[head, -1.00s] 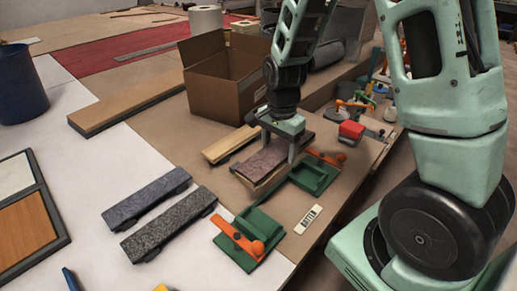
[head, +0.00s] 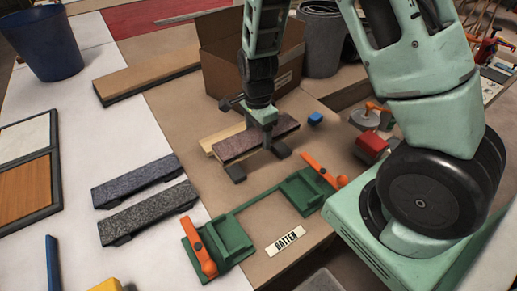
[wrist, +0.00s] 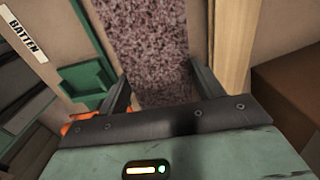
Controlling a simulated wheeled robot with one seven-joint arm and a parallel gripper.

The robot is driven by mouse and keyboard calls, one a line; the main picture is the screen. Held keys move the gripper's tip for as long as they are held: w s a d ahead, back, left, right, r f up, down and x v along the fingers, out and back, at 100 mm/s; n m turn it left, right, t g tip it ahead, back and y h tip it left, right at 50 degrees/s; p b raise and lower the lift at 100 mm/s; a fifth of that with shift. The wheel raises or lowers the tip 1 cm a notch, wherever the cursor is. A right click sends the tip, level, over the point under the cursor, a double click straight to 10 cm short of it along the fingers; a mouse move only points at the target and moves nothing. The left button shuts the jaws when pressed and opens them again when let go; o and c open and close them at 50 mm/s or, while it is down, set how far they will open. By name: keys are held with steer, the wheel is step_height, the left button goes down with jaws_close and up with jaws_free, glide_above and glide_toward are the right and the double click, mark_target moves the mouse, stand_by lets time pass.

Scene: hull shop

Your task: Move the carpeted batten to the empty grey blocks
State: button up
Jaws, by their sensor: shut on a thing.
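The carpeted batten (head: 240,145), with a purple-brown speckled top, is in my gripper (head: 266,140). In the wrist view my two fingers stand on either side of the batten (wrist: 157,40), shut on it. Two dark grey blocks, one at the left (head: 236,173) and one at the right (head: 281,151), show bare just in front of the batten in the head view. The batten looks roughly parallel to their line. I cannot tell its height above the table. My wrist hides part of its middle.
A plain wood strip (head: 222,138) lies close behind the batten. A green fixture (head: 231,234) with orange levers and a BATTEN label (head: 285,241) are in front. Two other carpeted strips (head: 148,212) lie left. A cardboard box (head: 222,60) stands behind; a blue cube (head: 315,118) is right.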

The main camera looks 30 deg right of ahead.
steer(key=shift+f, duration=3.35)
steer(key=shift+f, duration=0.15)
steer(key=o, duration=1.1)
